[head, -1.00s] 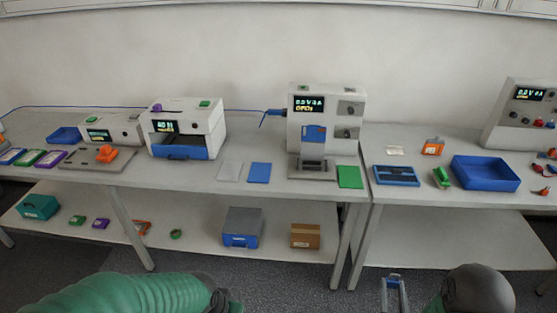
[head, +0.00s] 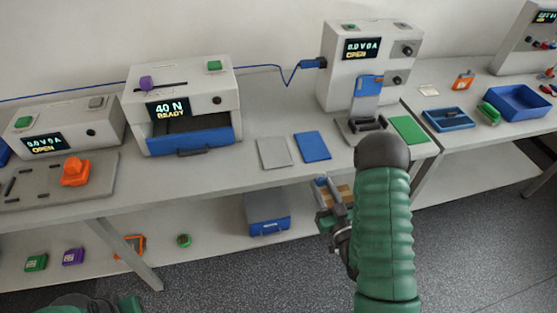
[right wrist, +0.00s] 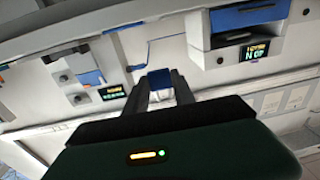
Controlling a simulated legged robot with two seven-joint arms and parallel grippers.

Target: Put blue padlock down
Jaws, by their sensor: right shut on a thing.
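The blue padlock (right wrist: 158,79) is between the fingertips of my right gripper (right wrist: 158,92) in the right wrist view, which is upside down. In the head view my right gripper (head: 328,192) is in front of the bench edge, above the floor. Only a small blue part of the padlock (head: 319,183) shows there. The padlock is held in the air, apart from any surface. Part of my left arm shows at the bottom left of the head view; its gripper is out of view.
A blue mat (head: 312,146), a grey mat (head: 274,152) and a green mat (head: 408,130) lie on the bench. A press reading 40 N (head: 180,105) and a tall cycler (head: 375,50) stand behind. A grey-blue box (head: 266,216) sits on the lower shelf.

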